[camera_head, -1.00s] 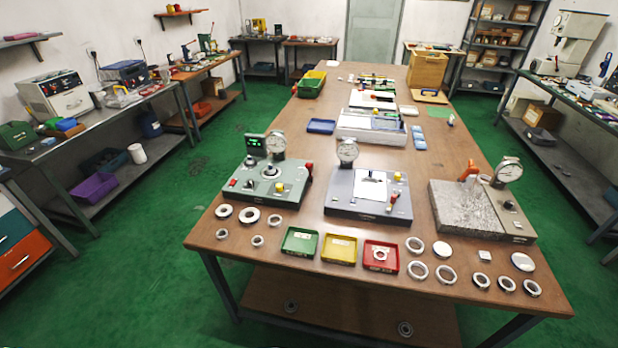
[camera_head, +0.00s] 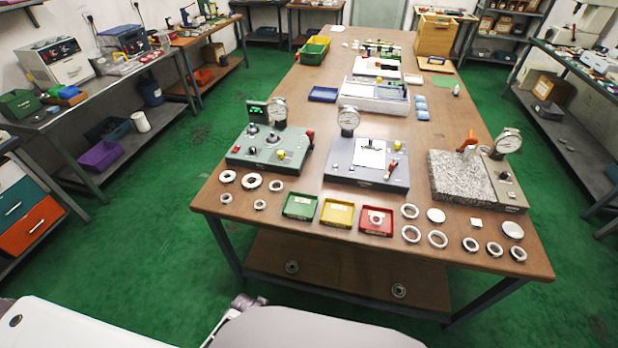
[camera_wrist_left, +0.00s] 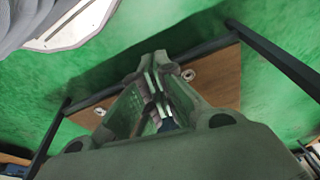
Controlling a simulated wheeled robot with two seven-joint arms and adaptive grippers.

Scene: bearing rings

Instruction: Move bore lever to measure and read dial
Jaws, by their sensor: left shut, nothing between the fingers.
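A grey gauge fixture (camera_head: 366,178) with a round dial (camera_head: 349,118) stands mid-front on the wooden table, with small red and yellow handles at its right side. A green fixture (camera_head: 268,160) with a dial (camera_head: 279,110) and small display stands to its left. A granite-topped stand (camera_head: 458,180) with an orange lever and a dial (camera_head: 507,142) stands to the right. I cannot tell which handle is the bore lever, and the dials are too small to read. My left gripper (camera_wrist_left: 155,88) is shut and empty, below the tabletop and away from the fixtures. My right gripper is not seen.
Green (camera_head: 300,206), yellow (camera_head: 337,213) and red trays (camera_head: 376,221) line the front; a ring lies in the red one. Loose rings lie either side. The table's front edge and lower shelf (camera_head: 345,268) are near my arm. Green floor surrounds the table.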

